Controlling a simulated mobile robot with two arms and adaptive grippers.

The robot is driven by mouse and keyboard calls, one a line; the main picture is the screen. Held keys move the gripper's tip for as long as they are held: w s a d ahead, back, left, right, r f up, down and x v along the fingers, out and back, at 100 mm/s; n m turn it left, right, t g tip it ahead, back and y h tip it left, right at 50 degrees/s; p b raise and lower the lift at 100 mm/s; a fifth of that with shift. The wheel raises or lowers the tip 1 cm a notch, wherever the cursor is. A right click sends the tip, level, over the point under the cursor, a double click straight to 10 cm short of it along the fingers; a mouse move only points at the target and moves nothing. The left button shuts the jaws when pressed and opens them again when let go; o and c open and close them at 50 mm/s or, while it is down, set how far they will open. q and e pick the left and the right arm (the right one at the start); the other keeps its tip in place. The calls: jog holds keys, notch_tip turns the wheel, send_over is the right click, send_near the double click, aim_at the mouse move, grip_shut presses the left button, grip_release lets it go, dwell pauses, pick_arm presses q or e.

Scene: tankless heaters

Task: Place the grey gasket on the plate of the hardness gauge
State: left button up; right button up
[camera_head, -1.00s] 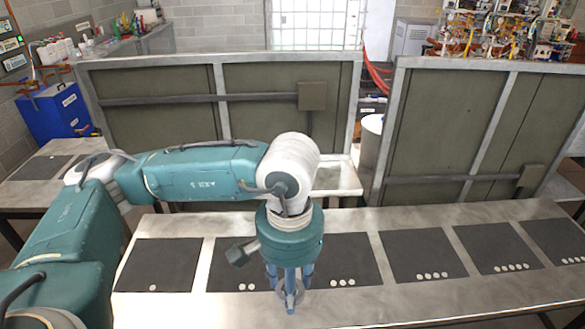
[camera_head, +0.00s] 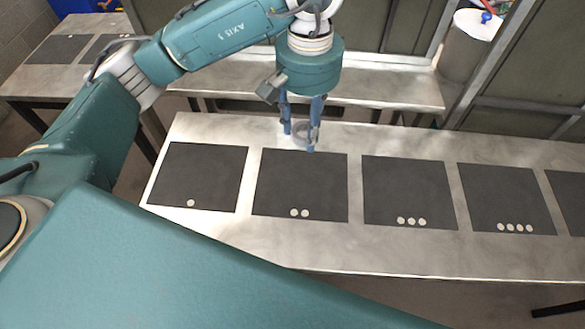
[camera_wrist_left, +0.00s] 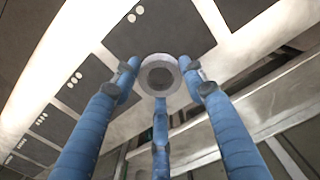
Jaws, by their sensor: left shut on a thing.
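The grey gasket (camera_wrist_left: 160,60) is a flat ring in the left wrist view, with a dark round hole at its middle. The blue fingers of my left gripper (camera_wrist_left: 160,85) are closed around its rim. In the head view my left gripper (camera_head: 302,136) points down with the gasket (camera_head: 299,129) between its fingertips. It hangs near the back edge of the table, beyond the dark mat with two dots (camera_head: 300,180). Its height above the table is hard to tell. I cannot make out the hardness gauge or its plate. My right gripper is out of view.
The long metal table (camera_head: 390,250) bears several dark mats with pale dots. Another metal table (camera_head: 375,90) stands behind it, across a gap. A pale cylinder (camera_head: 470,45) stands at the back right, beside upright framed panels (camera_head: 530,105). A further table (camera_head: 105,22) is at the far left.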

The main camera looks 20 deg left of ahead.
pick_arm(q)
notch_tip(320, 180, down, 7)
jog(key=p, duration=0.2)
send_over(302, 182)
notch_tip(302, 182, down, 6)
jog(key=shift+f, duration=0.3)
jog(key=shift+c, duration=0.2)
jog(key=shift+o, duration=0.2)
notch_tip(302, 182, down, 3)
jog(key=shift+f+p, duration=0.2)
jog(key=shift+p, duration=0.1)
jog(key=shift+f, duration=0.3)
jog(key=shift+c, duration=0.2)
jog(key=shift+f, duration=0.15)
jog(key=o, duration=1.3)
jog(key=shift+c, duration=0.2)
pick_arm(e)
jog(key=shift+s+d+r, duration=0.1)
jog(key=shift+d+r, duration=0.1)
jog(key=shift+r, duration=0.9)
